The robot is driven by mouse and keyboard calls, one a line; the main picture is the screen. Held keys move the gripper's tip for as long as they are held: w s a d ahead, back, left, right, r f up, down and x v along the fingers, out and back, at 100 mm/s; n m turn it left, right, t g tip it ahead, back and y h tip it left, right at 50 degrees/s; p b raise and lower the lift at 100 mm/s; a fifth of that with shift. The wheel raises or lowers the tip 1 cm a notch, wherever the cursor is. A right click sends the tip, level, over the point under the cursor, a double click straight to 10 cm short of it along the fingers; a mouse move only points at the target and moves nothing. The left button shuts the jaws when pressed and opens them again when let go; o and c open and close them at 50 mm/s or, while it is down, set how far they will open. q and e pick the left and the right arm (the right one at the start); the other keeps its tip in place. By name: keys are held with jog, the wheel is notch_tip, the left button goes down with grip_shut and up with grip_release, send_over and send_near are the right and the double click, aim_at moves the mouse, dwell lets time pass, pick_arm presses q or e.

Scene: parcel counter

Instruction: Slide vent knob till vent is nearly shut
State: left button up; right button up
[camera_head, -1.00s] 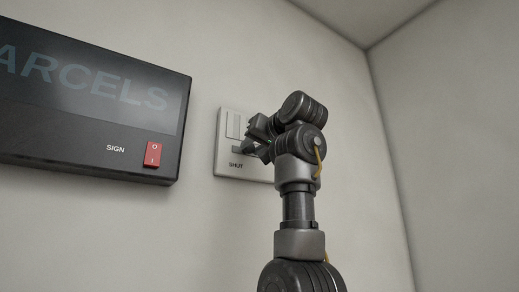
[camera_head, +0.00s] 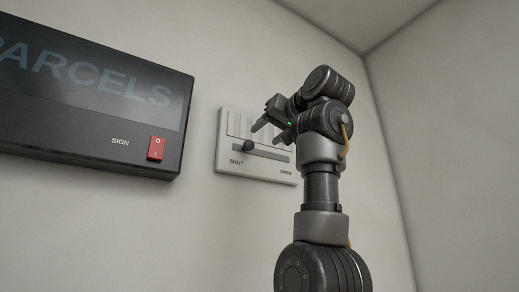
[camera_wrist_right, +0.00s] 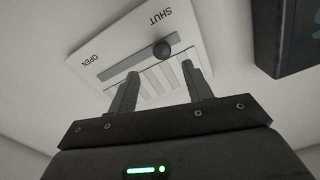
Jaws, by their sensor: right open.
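The vent is a pale wall plate (camera_head: 225,168) with vertical slats and a horizontal slot. Its dark round knob (camera_head: 248,146) sits near the SHUT end of the slot, a little in from that end. In the right wrist view the knob (camera_wrist_right: 162,49) is also close to the SHUT label, with the slot running toward OPEN. My right gripper (camera_head: 269,131) is open and empty, in front of the slats, apart from the knob. In the wrist view its two fingers (camera_wrist_right: 160,77) spread across the slats, with the knob beyond them. My left gripper is out of view.
A dark PARCELS sign box (camera_head: 90,95) with a red SIGN rocker switch (camera_head: 157,148) is mounted on the wall left of the vent. Its edge also shows in the wrist view (camera_wrist_right: 290,45). Bare wall lies right of the vent, up to the room's corner.

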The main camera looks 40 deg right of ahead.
jog(key=shift+s+a+b, duration=0.2)
jog(key=shift+s+b, duration=0.35)
jog(key=shift+s, duration=1.35)
